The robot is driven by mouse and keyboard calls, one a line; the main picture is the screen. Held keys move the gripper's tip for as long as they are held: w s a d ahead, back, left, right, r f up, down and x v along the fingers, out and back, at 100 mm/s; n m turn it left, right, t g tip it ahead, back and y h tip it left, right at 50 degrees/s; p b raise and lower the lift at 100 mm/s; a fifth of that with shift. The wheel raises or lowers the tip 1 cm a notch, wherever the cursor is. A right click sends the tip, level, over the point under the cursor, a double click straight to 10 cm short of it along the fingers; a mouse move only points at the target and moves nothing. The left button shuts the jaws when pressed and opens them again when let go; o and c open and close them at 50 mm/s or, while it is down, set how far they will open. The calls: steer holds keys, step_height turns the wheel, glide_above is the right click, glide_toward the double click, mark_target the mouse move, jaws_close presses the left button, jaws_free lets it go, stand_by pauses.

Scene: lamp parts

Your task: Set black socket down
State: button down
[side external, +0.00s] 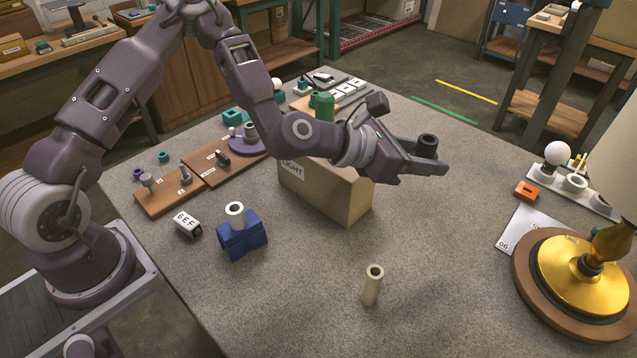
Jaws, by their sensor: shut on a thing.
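The black socket (427,144) is a short dark hollow cylinder in the side external view. My gripper (428,155) is shut on it and holds it above the table, to the right of the cardboard box. The fingers reach out to the right, and the socket's open top faces up. The socket's lower part is hidden by the near finger. The grey speckled table (440,240) is bare below and around the gripper.
The cardboard box (325,190) stands under my wrist. A cream tube (373,285) stands upright at the front. A brass lamp base (585,275) is at the right, near a white plate (530,232) and orange block (526,191). A blue fixture (241,238) holds a pale ring.

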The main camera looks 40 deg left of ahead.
steer(key=a+r+n+t+y, duration=0.1)
steer(key=a+r+n+y, duration=0.2)
steer(key=a+r, duration=0.65)
steer(key=a+f+n+y, duration=0.1)
steer(key=a+f+y, duration=0.15)
steer(key=a, duration=0.95)
steer(key=a+f+n+y, duration=0.15)
steer(key=a+f, duration=0.25)
steer(key=a, duration=0.7)
steer(key=m+g+h, duration=0.2)
steer(key=m+h, duration=0.4)
steer(key=h, duration=0.2)
glide_above(234, 200)
step_height(234, 200, down, 14)
steer(key=f, duration=0.1)
steer(key=shift+m, duration=0.25)
steer(key=shift+f, duration=3.05)
steer(key=shift+f, duration=0.65)
steer(key=c, duration=0.7)
jaws_free()
steer(key=shift+c, duration=0.2)
